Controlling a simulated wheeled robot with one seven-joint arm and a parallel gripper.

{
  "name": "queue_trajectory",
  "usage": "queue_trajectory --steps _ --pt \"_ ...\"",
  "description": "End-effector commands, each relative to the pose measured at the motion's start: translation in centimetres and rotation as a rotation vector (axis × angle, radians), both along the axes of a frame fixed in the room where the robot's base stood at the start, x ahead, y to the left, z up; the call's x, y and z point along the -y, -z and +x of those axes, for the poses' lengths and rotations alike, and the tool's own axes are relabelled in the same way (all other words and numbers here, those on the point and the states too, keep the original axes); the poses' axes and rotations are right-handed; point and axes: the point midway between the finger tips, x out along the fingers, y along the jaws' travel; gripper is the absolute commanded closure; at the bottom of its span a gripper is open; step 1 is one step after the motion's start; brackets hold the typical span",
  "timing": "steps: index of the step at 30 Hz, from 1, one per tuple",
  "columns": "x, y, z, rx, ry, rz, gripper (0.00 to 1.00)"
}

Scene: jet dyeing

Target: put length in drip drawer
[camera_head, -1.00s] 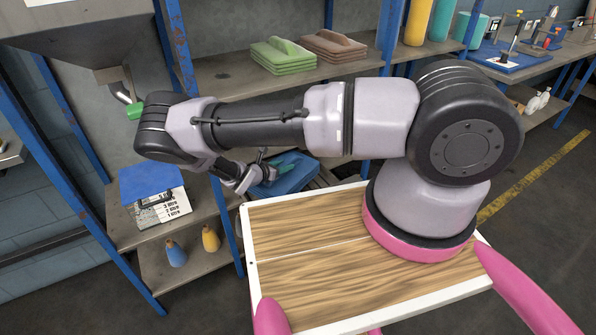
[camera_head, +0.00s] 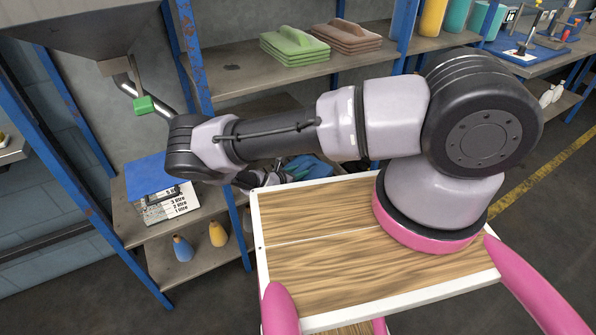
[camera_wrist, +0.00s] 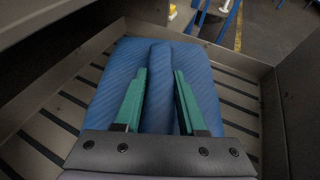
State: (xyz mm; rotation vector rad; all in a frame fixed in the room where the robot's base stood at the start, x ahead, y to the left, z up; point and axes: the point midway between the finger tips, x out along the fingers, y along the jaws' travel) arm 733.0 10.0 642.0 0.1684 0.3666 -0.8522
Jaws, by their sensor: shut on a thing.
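The length is a blue ribbed cloth (camera_wrist: 205,88), folded into a flat bundle with a raised ridge along its middle. In the wrist view, my gripper (camera_wrist: 159,78) has its two green fingers shut on that ridge, one on each side. The cloth is within the walls of the drip drawer (camera_wrist: 52,118), a grey metal drawer with a slotted floor. I cannot tell whether the cloth rests on the floor or hangs just above it. In the head view, part of the blue cloth (camera_head: 311,167) shows behind my wooden top; my arm hides much of the gripper and drawer.
A shelf above holds green (camera_head: 294,48) and brown (camera_head: 346,44) folded stacks. A blue upright (camera_head: 187,60) stands close to my wrist. Open floor lies at right.

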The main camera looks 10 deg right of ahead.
Motion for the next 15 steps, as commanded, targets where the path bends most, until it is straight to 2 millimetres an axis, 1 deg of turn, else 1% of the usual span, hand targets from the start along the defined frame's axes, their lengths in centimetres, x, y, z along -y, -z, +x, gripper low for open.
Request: queue_trajectory --steps 1,2,3,11,15 --pt "-0.03 0.12 -0.09 -0.002 0.001 0.002 0.49" --pt "-0.03 0.12 -0.09 -0.002 0.001 0.002 0.37" --pt "-0.03 0.11 -0.08 -0.002 0.001 0.002 0.30" --pt "-0.03 0.05 -0.06 -0.002 0.001 0.001 0.30" --pt "-0.58 -0.23 -0.46 -0.001 0.000 0.002 0.30"
